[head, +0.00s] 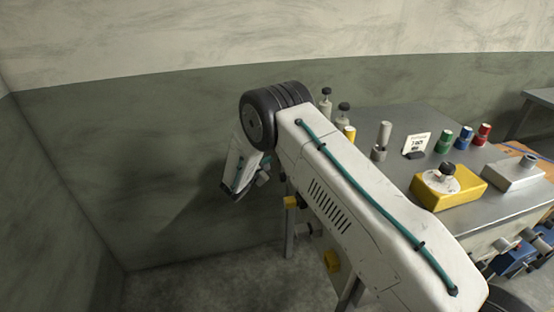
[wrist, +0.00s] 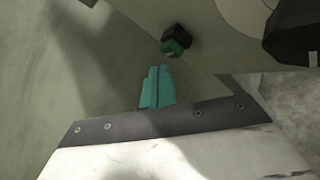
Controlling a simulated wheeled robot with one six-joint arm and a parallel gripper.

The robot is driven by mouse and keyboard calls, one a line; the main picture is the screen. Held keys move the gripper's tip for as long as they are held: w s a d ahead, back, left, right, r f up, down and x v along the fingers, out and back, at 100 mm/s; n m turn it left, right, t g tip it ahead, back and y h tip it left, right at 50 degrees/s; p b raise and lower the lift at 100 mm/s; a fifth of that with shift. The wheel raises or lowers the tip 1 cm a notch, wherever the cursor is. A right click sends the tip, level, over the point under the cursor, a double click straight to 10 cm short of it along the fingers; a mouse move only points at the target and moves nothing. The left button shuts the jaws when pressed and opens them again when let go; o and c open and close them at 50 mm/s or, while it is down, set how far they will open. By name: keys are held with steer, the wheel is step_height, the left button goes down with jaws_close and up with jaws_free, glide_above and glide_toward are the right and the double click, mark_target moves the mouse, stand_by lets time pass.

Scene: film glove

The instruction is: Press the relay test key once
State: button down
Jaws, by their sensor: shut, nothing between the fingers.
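My gripper (wrist: 157,72) shows in the wrist view as two teal fingers pressed together, shut and empty. In the wrist view a small dark block with a green face (wrist: 177,40) sits near the edge of a pale panel, beyond and slightly right of the fingertips, apart from them. I cannot tell whether this is the relay test key. In the head view my arm bends down left of the table, and its end hangs beside the table's left side. The fingertips are hard to make out there. No part is clearly readable as the relay test key.
The metal table (head: 400,125) carries a yellow box with a dark knob (head: 465,190), a grey box (head: 513,174), a small card (head: 416,145) and coloured cylinders.

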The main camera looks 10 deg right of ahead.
steer(key=shift+d, duration=0.1)
steer(key=shift+d, duration=0.3)
steer(key=shift+d, duration=0.5)
stand_by(0.8)
steer(key=shift+a, duration=0.85)
steer(key=shift+a, duration=0.1)
steer(key=a, duration=0.5)
steer(key=shift+s, duration=0.1)
stand_by(0.8)
